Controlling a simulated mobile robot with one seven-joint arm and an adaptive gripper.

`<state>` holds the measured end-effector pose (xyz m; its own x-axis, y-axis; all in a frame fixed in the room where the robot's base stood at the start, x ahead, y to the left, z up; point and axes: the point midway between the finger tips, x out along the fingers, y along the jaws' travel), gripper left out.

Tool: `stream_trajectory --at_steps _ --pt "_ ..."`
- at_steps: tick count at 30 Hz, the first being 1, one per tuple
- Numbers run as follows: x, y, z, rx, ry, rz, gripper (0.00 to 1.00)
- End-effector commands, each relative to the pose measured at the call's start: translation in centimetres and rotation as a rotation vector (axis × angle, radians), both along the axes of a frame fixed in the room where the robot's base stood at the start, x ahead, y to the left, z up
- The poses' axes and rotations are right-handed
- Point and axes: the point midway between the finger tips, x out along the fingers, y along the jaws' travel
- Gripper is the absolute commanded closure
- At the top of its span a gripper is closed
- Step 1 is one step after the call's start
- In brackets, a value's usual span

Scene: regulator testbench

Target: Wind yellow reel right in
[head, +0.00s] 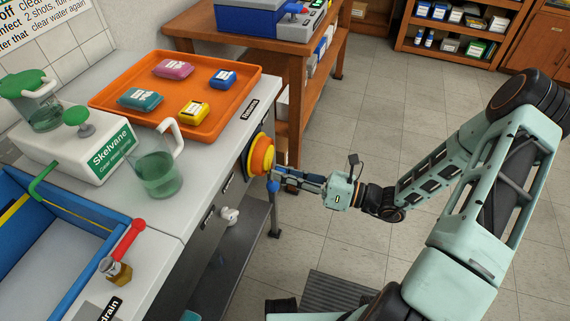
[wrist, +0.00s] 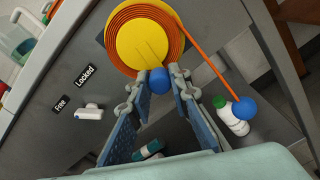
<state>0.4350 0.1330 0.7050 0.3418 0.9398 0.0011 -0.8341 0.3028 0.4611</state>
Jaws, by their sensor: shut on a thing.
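The yellow reel (head: 261,155) is mounted on the bench's front side, with orange hose coiled around its yellow face. It fills the top of the wrist view (wrist: 143,45). A blue knob (wrist: 159,80) sits at the reel face's lower edge in that view. My gripper (head: 276,178) is at the reel, with its fingers closed around the blue knob. In the wrist view the fingertips (wrist: 160,84) are on either side of the knob. An orange hose length (wrist: 208,58) runs from the reel down to a blue ball (wrist: 244,108).
A white lever (wrist: 89,112) is on the panel near labels "Locked" (wrist: 85,75) and "Free" (wrist: 62,103). An orange tray (head: 200,130) and a glass jug (head: 156,170) stand on the bench.

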Motion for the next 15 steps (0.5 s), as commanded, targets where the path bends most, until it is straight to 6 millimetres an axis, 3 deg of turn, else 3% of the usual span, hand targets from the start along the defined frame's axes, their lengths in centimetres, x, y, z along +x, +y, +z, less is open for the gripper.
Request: stream_trajectory --at_steps 15 --pt "-1.9 0.7 1.2 0.166 0.466 0.002 1.00"
